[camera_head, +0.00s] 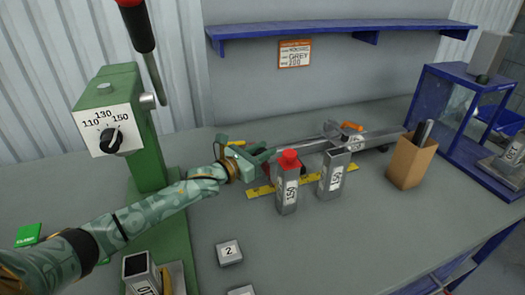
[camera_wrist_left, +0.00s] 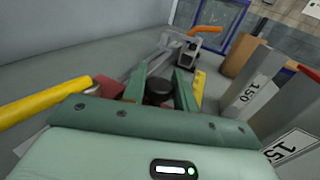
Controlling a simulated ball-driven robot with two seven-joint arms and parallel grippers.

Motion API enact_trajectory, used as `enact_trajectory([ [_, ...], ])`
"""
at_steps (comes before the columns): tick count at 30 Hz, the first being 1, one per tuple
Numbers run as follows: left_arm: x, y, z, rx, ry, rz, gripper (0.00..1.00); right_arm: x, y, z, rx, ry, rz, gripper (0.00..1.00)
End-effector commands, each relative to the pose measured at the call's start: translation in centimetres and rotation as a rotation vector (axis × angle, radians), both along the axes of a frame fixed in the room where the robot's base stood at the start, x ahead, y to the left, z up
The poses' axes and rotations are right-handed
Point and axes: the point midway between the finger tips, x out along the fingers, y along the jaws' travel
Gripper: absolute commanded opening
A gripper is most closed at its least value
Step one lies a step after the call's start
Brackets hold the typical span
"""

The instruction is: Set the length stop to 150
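A yellow scale (camera_head: 318,183) runs along a grey rail on the table. A dark red block (camera_wrist_left: 107,86) with a round black knob (camera_wrist_left: 159,91) shows at my left gripper in the left wrist view; I take it for the length stop. My left gripper (camera_head: 266,158) is at the rail's left part. In the wrist view, its two green fingers (camera_wrist_left: 159,84) stand apart with the black knob between them; I cannot tell whether they press on it. The stop's reading on the scale is hidden. My right gripper is not in view.
A red-capped metal block (camera_head: 288,190) and an open metal block (camera_head: 332,175), marked 150, stand before the rail. A green machine (camera_head: 150,155) with a dial (camera_head: 110,139) marked 110, 130, 150 stands left. A brown box (camera_head: 411,163) stands right. The front right table is clear.

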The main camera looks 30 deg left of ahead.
Motion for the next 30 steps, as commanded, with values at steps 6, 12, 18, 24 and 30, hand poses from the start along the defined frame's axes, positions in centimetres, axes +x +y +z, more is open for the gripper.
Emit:
enact_trajectory([
  [6,1.2,-1.1,-0.1,-0.002,-0.003,-0.002,0.0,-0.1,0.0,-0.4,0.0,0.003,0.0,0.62],
  [12,3.6,-3.2,-0.1,-0.001,-0.002,-0.001,0.0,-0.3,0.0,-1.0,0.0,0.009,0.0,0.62],
  [18,3.9,-3.5,0.0,0.0,0.0,0.0,0.0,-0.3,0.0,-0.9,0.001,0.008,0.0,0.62],
  [24,3.9,-3.5,0.0,0.0,0.0,0.0,0.48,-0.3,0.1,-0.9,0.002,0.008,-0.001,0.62],
  [30,3.9,-3.5,0.0,0.0,0.0,0.0,0.48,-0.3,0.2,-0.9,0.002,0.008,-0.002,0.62],
])
